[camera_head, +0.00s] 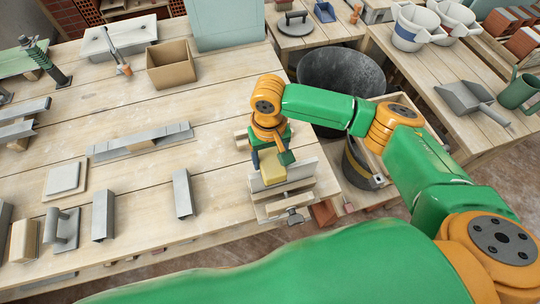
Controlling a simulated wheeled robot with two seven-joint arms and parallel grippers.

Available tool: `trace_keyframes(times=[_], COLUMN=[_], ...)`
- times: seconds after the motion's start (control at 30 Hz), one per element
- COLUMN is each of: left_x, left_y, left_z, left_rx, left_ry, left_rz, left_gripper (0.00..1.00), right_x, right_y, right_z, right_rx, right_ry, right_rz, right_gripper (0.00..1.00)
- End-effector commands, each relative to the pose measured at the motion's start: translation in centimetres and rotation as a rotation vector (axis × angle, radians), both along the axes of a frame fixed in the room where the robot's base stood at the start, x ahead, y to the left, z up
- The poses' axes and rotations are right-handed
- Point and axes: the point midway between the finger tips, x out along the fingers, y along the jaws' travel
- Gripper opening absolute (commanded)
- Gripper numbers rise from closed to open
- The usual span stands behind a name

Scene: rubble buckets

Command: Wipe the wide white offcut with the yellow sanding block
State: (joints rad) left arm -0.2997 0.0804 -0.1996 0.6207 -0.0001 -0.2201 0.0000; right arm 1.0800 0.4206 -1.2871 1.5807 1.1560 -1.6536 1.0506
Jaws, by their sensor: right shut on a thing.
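My right gripper (273,157) is shut on the yellow sanding block (271,167), pointing down at the right edge of the workbench. The block is at a wide white offcut (301,171), which stands on edge in a vise-like holder (290,203). The block covers the middle of the offcut's top. I cannot tell whether they touch. My left gripper is not in view.
The workbench (225,225) has bare room around the middle. Grey metal profiles (183,194), a white square tile (65,177) and a cardboard box (171,64) lie to the left. A dark bucket (340,75) stands behind my right arm.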

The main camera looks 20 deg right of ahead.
Motion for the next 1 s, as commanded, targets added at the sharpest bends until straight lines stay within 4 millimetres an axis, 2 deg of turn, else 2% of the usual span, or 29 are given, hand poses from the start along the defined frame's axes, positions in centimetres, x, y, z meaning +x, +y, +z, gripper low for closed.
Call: trace_keyframes(times=[0.03,0.1,1.0], left_x=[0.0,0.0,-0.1], left_y=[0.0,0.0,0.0], left_z=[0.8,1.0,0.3], left_rx=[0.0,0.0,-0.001], left_ry=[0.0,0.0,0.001], left_rz=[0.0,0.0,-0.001], left_gripper=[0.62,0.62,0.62], right_x=[0.0,0.0,0.0], right_y=[0.0,0.0,0.0], right_z=[0.5,0.3,-1.0], right_rx=[0.0,-0.001,0.001], right_ry=[0.002,0.002,0.001], right_rz=[-0.001,-0.001,0.0], right_gripper=[0.0,0.0,0.0])
